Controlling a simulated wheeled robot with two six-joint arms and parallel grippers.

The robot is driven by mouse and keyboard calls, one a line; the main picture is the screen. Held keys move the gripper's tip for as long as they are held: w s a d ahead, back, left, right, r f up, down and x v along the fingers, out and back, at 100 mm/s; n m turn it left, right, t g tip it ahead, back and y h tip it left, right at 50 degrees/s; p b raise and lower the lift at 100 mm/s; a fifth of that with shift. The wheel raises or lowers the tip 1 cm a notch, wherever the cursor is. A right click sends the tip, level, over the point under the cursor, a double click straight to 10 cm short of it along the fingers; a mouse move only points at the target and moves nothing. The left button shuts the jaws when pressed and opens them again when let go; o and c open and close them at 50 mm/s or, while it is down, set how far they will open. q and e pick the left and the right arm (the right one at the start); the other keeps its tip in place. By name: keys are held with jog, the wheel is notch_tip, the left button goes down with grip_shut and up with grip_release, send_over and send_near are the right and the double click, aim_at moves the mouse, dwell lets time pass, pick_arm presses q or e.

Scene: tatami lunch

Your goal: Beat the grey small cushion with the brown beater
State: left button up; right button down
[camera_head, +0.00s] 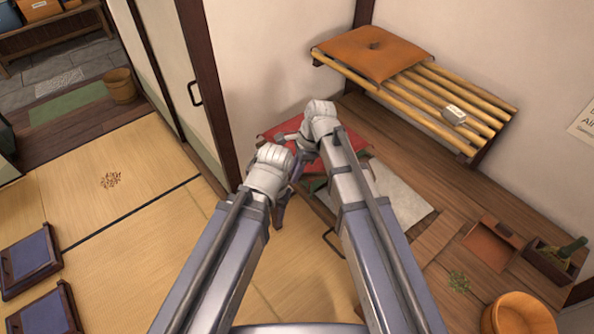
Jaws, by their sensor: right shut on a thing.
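My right gripper (287,138) is above a red cloth-like thing (270,130) beside the wooden post. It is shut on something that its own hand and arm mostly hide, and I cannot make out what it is. My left gripper (284,200) is just below and left of it, over the edge of the tatami. Its fingers are partly hidden, and I cannot tell whether they are open. I cannot clearly pick out the brown beater or the grey small cushion. A flat pale grey piece (405,200) lies on the wooden floor right of my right arm.
An orange cushion (375,50) and a small pale object (454,115) are on a slatted bench (480,118) at the back right. A brown dustpan-like thing (492,243), a box with a green-handled tool (550,268) and an orange tub (520,316) stand lower right.

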jog(key=r, duration=0.1)
jog(key=r+p, duration=0.1)
jog(key=shift+a+r+h+p, duration=0.2)
jog(key=shift+r+h+p, duration=0.1)
jog(key=shift+h, duration=0.1)
pick_arm(q)
notch_tip(320, 180, up, 3)
jog(key=shift+f, duration=0.1)
pick_arm(e)
jog(key=shift+f, duration=0.1)
jog(key=shift+w+d, duration=0.1)
jog(key=shift+d, duration=0.15)
jog(key=w+d+m, duration=0.1)
jog(key=d, duration=0.5)
jog(key=w+d+m+t, duration=0.1)
jog(key=d+m, duration=0.1)
jog(key=d, duration=0.4)
jog(key=w+d+m, duration=0.1)
jog(key=w+d, duration=0.1)
jog(key=d, duration=0.5)
jog(key=shift+f+m+b, duration=0.1)
jog(key=shift+m+b, duration=0.2)
jog(key=shift+m, duration=0.1)
pick_arm(q)
jog(key=shift+f, duration=0.25)
jog(key=shift+f, duration=0.1)
pick_arm(e)
jog(key=shift+f, duration=0.15)
